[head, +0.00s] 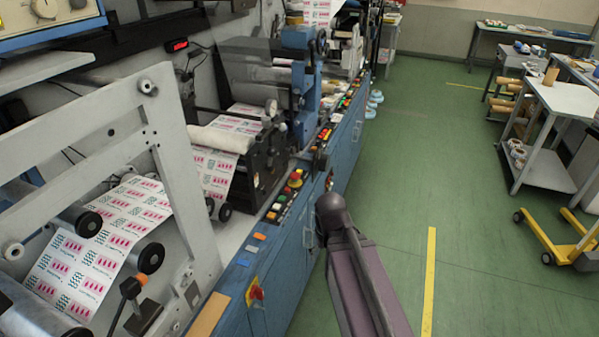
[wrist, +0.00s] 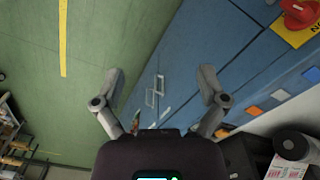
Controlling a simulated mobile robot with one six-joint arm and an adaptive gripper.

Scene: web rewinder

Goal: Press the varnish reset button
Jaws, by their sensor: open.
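Rows of small coloured buttons (head: 280,207) run along the top front ledge of the blue machine in the head view. A red mushroom button (head: 295,179) on yellow stands at the far end of the nearer row. Another row (head: 345,103) lies farther back. The labels are too small to read, so I cannot tell which is the varnish reset button. My gripper (wrist: 162,88) is open and empty in the wrist view, its two fingers spread over the blue cabinet doors and floor. In the head view my arm reaches alongside the cabinet front and hides the fingers.
Printed web (head: 110,235) runs over rollers at left. Green floor at right is open, with a yellow pallet truck (head: 560,245) and a grey cart (head: 565,100).

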